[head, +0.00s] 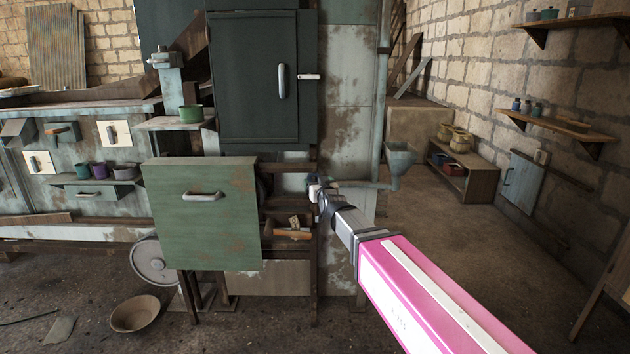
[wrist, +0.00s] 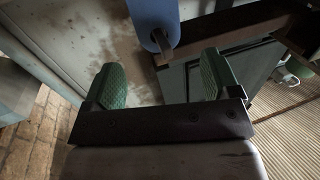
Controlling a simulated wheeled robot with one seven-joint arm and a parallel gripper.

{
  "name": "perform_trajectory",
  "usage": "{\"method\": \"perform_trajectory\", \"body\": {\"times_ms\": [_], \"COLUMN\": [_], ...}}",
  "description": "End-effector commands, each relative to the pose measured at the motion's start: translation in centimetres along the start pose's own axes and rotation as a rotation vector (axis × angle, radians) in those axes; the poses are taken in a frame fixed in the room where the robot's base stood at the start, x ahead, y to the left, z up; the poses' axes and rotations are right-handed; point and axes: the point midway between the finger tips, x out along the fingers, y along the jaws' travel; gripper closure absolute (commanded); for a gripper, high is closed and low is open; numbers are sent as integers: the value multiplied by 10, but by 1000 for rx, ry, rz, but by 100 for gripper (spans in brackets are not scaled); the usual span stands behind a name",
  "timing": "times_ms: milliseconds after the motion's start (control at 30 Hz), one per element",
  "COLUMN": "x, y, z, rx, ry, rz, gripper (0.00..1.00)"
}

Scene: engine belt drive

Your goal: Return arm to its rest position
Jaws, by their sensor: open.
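My arm, pink and grey, reaches from the lower right of the head view toward the machine. My gripper (head: 318,186) is at its far end, small in that view, in front of the mottled grey panel to the right of the green door. In the wrist view my gripper (wrist: 160,80) shows two green ridged fingers held wide apart. No object is between the fingers. A blue rounded part (wrist: 153,22) with a short metal tip lies beyond them; I cannot tell whether it touches anything of mine.
A green panel (head: 205,225) with a handle stands out left of the gripper. A dark cabinet (head: 255,80) is above it. A grey funnel (head: 399,160) on a pipe is close to the right. A hammer (head: 288,234) lies on a shelf below. The floor at right is clear.

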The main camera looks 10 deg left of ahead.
Motion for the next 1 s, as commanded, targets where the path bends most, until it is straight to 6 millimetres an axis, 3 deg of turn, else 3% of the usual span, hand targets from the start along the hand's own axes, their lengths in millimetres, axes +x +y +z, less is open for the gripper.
{"method": "perform_trajectory", "body": {"times_ms": [33, 100, 267, 367, 467, 667, 867, 1000], "x": [-15, -26, -41, -47, -59, -111, -190, -258], "y": [0, 0, 3, 19, 50, 130, 197, 233], "z": [0, 0, 3, 18, 51, 136, 208, 247], "rx": [0, 0, 0, 1, 6, 50, 136, 218], "ry": [0, 0, -10, -69, -194, -544, -896, -1138], "rz": [0, 0, 2, 14, 39, 117, 212, 282], "gripper": [18, 18, 18, 18, 18, 18, 18, 18]}}
